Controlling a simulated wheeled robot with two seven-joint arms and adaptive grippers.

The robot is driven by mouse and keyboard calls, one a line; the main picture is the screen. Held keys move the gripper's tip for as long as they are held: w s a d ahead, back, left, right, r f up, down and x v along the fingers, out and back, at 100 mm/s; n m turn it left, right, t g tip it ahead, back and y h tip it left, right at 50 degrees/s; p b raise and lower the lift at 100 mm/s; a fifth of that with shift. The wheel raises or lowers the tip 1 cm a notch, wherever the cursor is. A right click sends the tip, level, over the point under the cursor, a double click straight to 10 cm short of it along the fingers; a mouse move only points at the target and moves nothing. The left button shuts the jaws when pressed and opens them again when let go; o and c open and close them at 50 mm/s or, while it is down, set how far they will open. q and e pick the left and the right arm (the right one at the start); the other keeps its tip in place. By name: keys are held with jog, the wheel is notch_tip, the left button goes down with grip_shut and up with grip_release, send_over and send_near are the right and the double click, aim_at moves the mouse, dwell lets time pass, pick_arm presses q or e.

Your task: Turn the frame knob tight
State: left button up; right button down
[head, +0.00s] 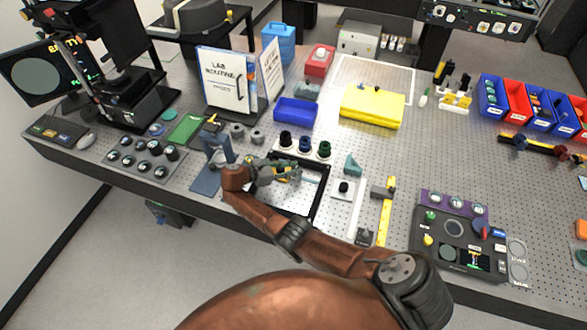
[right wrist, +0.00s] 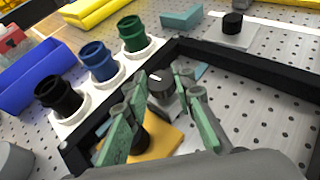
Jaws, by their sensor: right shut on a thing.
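The frame knob is a dark grey round knob (right wrist: 160,86) with a pale mark on top, in the right wrist view. It sits by the inner side of a black square frame (head: 321,196), whose bars also show in the right wrist view (right wrist: 250,64). My right gripper (head: 290,172) reaches over the frame's upper left part. In the head view the gripper hides the knob. My left gripper is not in view.
Black, blue and green eyepiece-like cylinders (right wrist: 97,62) stand on a white holder just behind the frame. A blue bin (head: 295,111) and a standing notebook (head: 222,82) are farther back. A small black-knobbed plate (head: 343,187) lies right of the frame.

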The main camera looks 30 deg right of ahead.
jog(key=shift+a+f, duration=0.15)
jog(key=shift+f, duration=0.05)
jog(key=c, duration=1.8)
grip_release()
jog(key=shift+o, duration=0.9)
jog(key=shift+r, duration=0.15)
jog(key=v, duration=1.1)
jog(key=shift+a, duration=0.35)
jog(key=shift+r, duration=0.1)
